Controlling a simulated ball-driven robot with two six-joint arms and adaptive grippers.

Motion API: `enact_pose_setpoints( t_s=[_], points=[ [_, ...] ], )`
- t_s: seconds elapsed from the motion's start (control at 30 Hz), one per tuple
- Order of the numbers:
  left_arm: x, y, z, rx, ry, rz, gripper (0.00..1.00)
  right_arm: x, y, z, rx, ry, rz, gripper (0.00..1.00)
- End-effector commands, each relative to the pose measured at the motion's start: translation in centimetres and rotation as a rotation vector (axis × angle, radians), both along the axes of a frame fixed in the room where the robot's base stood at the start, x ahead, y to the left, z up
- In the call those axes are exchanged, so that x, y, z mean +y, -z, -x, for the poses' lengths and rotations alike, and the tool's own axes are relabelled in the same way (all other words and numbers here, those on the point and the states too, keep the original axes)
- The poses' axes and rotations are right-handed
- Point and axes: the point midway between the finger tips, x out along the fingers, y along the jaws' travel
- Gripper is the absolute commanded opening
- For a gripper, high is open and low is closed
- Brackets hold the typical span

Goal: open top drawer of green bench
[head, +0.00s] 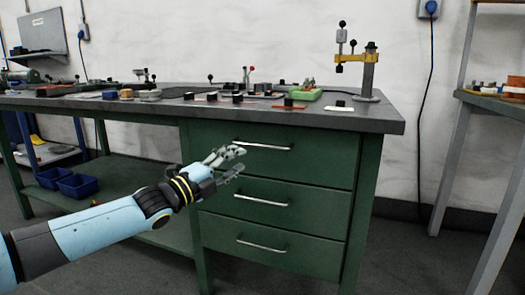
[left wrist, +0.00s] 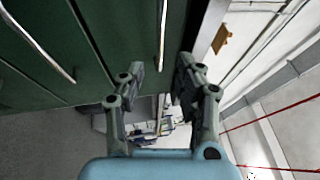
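The green bench (head: 190,150) stands ahead with a stack of three drawers, all shut. The top drawer (head: 310,162) has a thin silver bar handle (head: 263,146). My left gripper (head: 240,161) is in front of the top drawer's left part, just left of and slightly below that handle. Its two fingers are spread and hold nothing. In the left wrist view the top handle (left wrist: 162,35) lies ahead of the gap between the open fingertips (left wrist: 161,64); I cannot tell whether they touch it. My right gripper is out of view.
The middle drawer handle (head: 261,199) and bottom drawer handle (head: 261,246) are below. Small parts and a yellow clamp stand (head: 366,65) are on the dark bench top (head: 330,120). Blue bins (head: 82,185) sit on the lower shelf.

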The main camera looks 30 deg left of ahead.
Motion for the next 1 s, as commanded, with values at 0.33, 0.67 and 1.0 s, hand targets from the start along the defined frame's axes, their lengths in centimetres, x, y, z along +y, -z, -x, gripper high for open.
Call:
enact_pose_setpoints(
  t_s=[0.33, 0.67, 1.0],
  points=[
    [-0.6, -0.2, -3.5, 0.001, 0.0, 0.0, 0.34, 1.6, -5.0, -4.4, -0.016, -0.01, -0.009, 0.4],
    [-1.1, -1.4, -7.4, -0.003, -0.005, 0.002, 0.34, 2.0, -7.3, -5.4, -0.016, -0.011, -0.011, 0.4],
    [-1.5, -1.7, -9.4, 0.0, -0.002, 0.001, 0.34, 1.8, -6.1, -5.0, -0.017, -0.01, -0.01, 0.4]
  ],
)
